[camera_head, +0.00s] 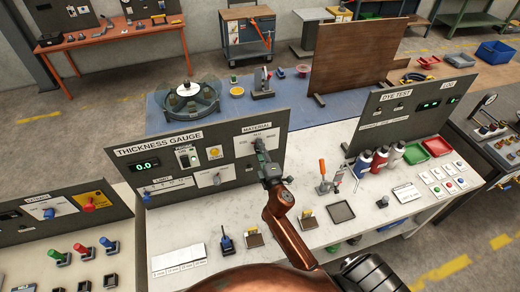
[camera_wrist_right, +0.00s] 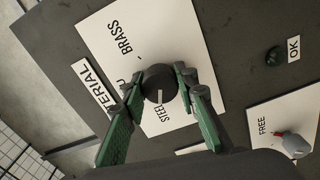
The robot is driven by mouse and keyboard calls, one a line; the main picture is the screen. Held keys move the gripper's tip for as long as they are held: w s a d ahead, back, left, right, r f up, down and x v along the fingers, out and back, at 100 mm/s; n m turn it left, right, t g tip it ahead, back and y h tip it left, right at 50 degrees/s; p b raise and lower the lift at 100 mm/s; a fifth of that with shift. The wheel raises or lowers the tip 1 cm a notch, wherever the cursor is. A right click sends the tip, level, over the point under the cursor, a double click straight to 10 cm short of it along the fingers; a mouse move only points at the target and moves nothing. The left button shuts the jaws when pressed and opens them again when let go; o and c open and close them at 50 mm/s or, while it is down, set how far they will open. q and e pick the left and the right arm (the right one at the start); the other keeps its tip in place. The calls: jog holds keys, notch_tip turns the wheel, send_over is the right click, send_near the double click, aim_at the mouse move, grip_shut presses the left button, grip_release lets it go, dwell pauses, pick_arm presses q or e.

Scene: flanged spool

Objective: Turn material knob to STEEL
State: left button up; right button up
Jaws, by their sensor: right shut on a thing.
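The material knob (camera_wrist_right: 159,83) is a round black knob on a white plate in the right wrist view. The plate reads BRASS (camera_wrist_right: 125,38) and STEEL (camera_wrist_right: 162,115), with other lettering partly hidden. The knob's white pointer mark faces down the picture, toward the STEEL label. My right gripper (camera_wrist_right: 160,88) is shut on the knob, with one green finger on each side. In the head view my right gripper (camera_head: 262,152) is at the MATERIAL plate (camera_head: 243,146) on the grey thickness gauge panel and hides the knob. My left gripper is not in view.
A black OK button (camera_wrist_right: 276,56) and a FREE plate with a grey-and-red knob (camera_wrist_right: 296,144) lie to the right in the wrist view. The white bench holds small stands, a dark tray (camera_head: 341,211) and bottles (camera_head: 380,158). A DYE TEST panel (camera_head: 405,112) stands right.

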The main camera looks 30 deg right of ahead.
jog(key=o, duration=1.2)
jog(key=shift+c, duration=0.2)
jog(key=shift+s, duration=0.1)
jog(key=v, duration=1.1)
jog(key=shift+s+a, duration=0.2)
jog(key=shift+s, duration=0.2)
